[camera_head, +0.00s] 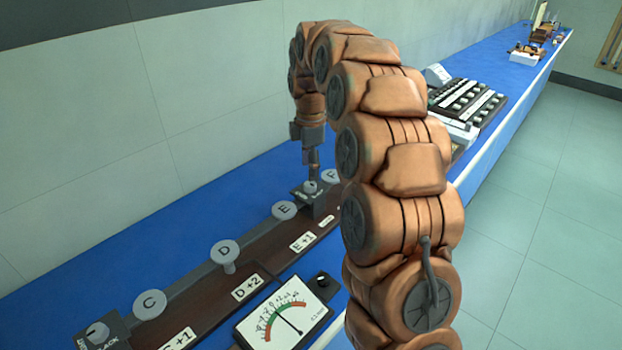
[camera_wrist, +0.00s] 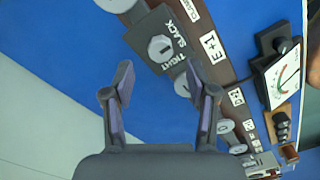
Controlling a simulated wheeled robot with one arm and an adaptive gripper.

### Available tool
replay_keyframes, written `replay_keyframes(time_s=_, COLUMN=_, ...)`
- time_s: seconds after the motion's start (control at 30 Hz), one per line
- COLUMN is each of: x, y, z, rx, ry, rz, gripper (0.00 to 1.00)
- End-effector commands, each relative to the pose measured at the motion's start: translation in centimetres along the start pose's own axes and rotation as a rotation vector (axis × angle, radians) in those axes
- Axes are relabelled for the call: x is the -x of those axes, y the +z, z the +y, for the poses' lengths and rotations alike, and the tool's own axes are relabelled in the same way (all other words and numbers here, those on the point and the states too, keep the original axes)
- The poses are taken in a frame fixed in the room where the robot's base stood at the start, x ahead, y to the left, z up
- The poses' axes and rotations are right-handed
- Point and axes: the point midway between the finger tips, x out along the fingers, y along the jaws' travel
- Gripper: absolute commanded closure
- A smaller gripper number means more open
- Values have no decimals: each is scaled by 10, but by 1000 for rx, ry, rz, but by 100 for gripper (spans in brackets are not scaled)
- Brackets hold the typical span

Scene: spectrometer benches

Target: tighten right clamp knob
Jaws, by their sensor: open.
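The right clamp knob (camera_wrist: 160,47) is a round grey knob with a slot line, on a dark clamp block (camera_wrist: 151,27). "SLACK" and "TIGHT" are lettered beside it. In the head view the knob (camera_head: 310,187) sits on its block at the far end of the dark rail, past the E peg (camera_head: 285,210). My gripper (camera_wrist: 158,85) is open with nothing between its fingers. The knob lies beyond the fingertips, roughly in line with the gap. In the head view my gripper (camera_head: 312,165) is just above the knob; contact cannot be told.
Pegs D (camera_head: 225,255) and C (camera_head: 149,304) stand along the rail, with a second clamp knob (camera_head: 97,333) at the near end. A dial meter (camera_head: 290,313) sits in front. A keyed device (camera_head: 467,103) stands farther along the blue bench. My arm hides part of the bench.

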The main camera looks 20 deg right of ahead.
Motion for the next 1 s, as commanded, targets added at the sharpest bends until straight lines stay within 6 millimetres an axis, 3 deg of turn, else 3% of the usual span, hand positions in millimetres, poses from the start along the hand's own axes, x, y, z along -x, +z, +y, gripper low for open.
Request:
replay_keyframes(time_s=0.4, x=-45, y=-1, z=-1, rx=1, ry=-5, rz=-1, gripper=42)
replay_keyframes(time_s=0.77, x=-50, y=-1, z=0, rx=0, ry=0, rz=0, gripper=42)
replay_keyframes(time_s=1.0, x=-50, y=-1, z=0, rx=0, ry=-1, rz=0, gripper=64)
